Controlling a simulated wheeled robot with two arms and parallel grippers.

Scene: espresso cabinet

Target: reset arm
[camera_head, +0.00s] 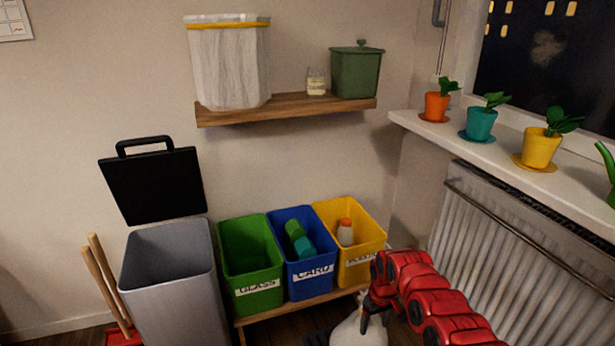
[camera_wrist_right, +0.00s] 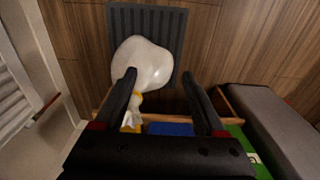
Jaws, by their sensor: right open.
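My right arm comes in from the lower right of the head view, red and black. Its gripper (camera_head: 376,316) points down in front of the yellow bin, over a white bag (camera_head: 358,332). In the right wrist view the two black fingers of this gripper (camera_wrist_right: 159,75) are apart with nothing held between them. The white bag (camera_wrist_right: 145,62) shows beyond the fingertips, resting on a dark ribbed mat (camera_wrist_right: 178,22) on the wood floor. Whether a finger touches the bag cannot be told. My left gripper is in neither view.
Green (camera_head: 250,270), blue (camera_head: 306,273) and yellow (camera_head: 360,257) bins stand on a low wooden bench. A grey bin (camera_head: 175,295) with its black lid (camera_head: 153,187) raised is at left. A radiator (camera_head: 500,250) and a sill (camera_head: 480,150) with potted plants bound the right side.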

